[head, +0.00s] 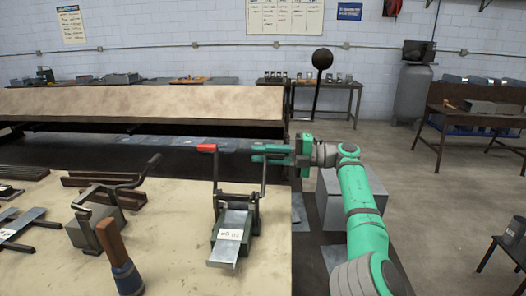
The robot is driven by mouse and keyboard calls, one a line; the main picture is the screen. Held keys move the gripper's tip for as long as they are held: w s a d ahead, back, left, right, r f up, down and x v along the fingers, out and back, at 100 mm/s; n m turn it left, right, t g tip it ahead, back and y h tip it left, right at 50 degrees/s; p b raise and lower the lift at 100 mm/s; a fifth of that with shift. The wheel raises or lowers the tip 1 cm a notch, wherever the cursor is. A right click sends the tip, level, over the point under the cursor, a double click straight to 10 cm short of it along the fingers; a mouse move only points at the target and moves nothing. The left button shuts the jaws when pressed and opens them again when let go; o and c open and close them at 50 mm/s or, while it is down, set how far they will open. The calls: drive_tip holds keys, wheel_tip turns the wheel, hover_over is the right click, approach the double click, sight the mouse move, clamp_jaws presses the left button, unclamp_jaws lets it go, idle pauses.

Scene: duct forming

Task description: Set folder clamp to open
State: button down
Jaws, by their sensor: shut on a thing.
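The folder (230,228) is a small green-based machine with a metal plate and a white label, near the front right of the worktable. Two upright levers rise from it: a left one with a red grip (207,148) and a dark right one (263,180), which I take to be the clamp lever. My gripper (258,153) comes in from the right with green fingers at the top of the right lever. It is shut on that lever, though the fingers hide the exact contact. Both levers stand nearly upright. I cannot tell the clamp's state from this view.
A second bending tool (95,210) with a long bar and a wooden-handled mallet (118,255) stand left on the tan worktable (170,265). A long tan-topped bench (140,104) lies behind. A grey box (345,205) stands right of the table. The right floor is mostly clear.

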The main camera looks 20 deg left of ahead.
sight(282, 156)
drive_tip(key=shift+d+f, duration=0.3)
drive_tip(key=shift+f, duration=0.05)
drive_tip(key=shift+a, duration=0.1)
drive_tip(key=c, duration=1.6)
unclamp_jaws()
drive_tip(key=shift+a, duration=0.1)
drive_tip(key=shift+c, duration=0.2)
drive_tip(key=shift+s+a+r, duration=0.1)
drive_tip(key=shift+s+a, duration=0.05)
drive_tip(key=shift+r, duration=0.1)
drive_tip(key=d, duration=0.3)
drive_tip(key=w+d, duration=0.1)
drive_tip(key=d, duration=0.2)
drive_tip(key=shift+w, duration=0.2)
drive_tip(key=shift+d, duration=0.65)
